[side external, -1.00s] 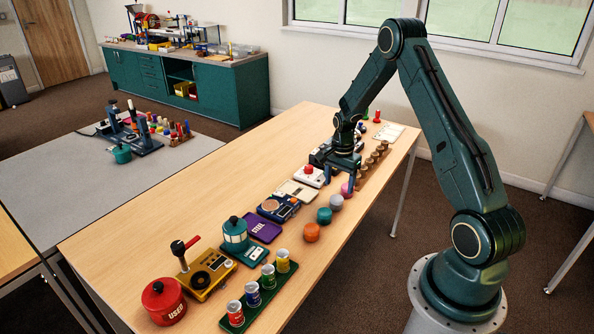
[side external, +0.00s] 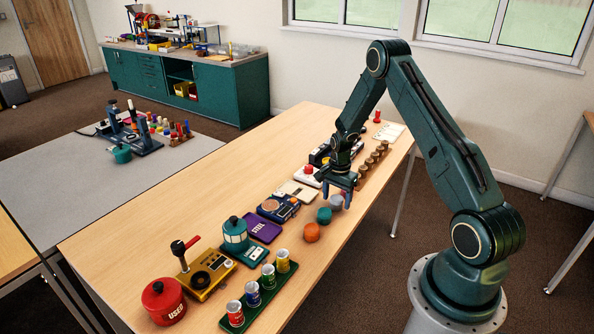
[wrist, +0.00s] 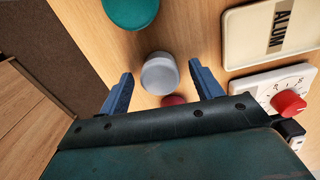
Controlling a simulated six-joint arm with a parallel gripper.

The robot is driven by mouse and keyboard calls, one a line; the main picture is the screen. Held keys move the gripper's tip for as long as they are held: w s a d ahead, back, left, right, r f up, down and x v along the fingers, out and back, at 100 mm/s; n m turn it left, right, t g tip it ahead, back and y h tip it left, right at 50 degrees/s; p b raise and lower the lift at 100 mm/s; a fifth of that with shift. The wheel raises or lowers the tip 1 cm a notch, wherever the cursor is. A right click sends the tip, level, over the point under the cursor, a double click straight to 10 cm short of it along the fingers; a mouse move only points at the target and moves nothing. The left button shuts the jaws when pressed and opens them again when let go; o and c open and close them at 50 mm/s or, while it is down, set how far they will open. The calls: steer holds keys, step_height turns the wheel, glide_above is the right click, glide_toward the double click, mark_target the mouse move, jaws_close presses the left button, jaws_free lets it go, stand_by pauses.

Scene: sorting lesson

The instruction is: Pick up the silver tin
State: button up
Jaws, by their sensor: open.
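The silver tin (side external: 336,203) is a small round grey tin standing on the wooden table, in a row with other coloured tins. In the wrist view the silver tin (wrist: 160,74) lies between my two blue fingers, with visible space on both sides. My gripper (side external: 338,192) is open and points down over the tin; it also shows in the wrist view (wrist: 160,82). The fingers partly cover the tin in the side view. I cannot tell exactly how far the fingertips are above the table.
A teal tin (side external: 323,215) and an orange tin (side external: 312,232) stand nearer the camera in the row. A dark red or pink tin (wrist: 174,100) shows behind the silver one. A cream "ALUM" tray (wrist: 233,54) and a white dial box with red knob (wrist: 262,84) lie alongside.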

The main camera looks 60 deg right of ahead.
mark_target(337, 198)
steer(key=shift+f, duration=0.35)
steer(key=c, duration=1.1)
steer(key=shift+o, duration=0.2)
steer(key=shift+r, duration=0.15)
step_height(337, 198, up, 20)
stand_by(0.6)
